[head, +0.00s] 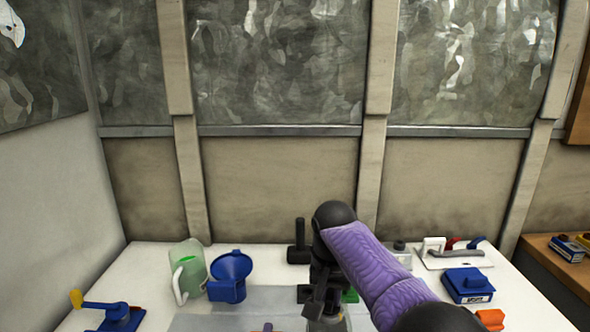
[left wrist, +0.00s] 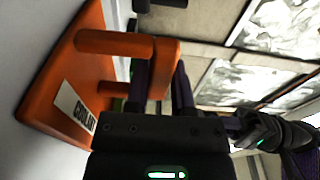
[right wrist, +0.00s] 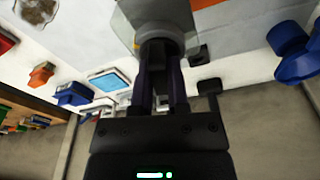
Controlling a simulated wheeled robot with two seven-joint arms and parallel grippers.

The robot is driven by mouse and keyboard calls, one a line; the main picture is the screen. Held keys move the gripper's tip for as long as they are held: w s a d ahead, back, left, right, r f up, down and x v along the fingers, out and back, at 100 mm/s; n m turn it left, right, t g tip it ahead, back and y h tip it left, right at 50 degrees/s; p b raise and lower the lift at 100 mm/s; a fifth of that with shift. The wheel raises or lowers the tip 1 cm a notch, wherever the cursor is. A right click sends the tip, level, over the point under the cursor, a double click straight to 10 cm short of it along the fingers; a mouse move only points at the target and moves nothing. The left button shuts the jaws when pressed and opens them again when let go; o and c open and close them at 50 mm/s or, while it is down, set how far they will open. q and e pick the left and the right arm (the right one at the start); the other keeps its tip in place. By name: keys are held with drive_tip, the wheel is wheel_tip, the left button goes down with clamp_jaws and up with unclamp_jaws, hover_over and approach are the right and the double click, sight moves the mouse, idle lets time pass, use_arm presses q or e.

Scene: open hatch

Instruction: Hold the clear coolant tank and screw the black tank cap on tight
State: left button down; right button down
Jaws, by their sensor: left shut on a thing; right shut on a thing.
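In the left wrist view an orange body (left wrist: 60,70) carries a label reading like COOLANT. My left gripper (left wrist: 165,75) is shut on an orange part of it between the fingers. I cannot tell how this part joins the clear tank. In the right wrist view my right gripper (right wrist: 160,70) is shut on the dark round cap (right wrist: 158,42), at the neck of a translucent grey tank (right wrist: 155,12). Whether the cap is fully seated is hidden. In the head view my right gripper (head: 324,300) points down at the table and covers most of the tank.
A black T-shaped tool (head: 299,242) is behind. A blue box (head: 467,285) and an orange block (head: 490,318) lie at right. A blue clamp-like tool (head: 120,316) is front left.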

drive_tip(key=shift+d+f, duration=0.1)
drive_tip(key=shift+f, duration=0.1)
idle(0.3)
drive_tip(key=c, duration=0.5)
unclamp_jaws()
drive_tip(key=shift+c, duration=0.2)
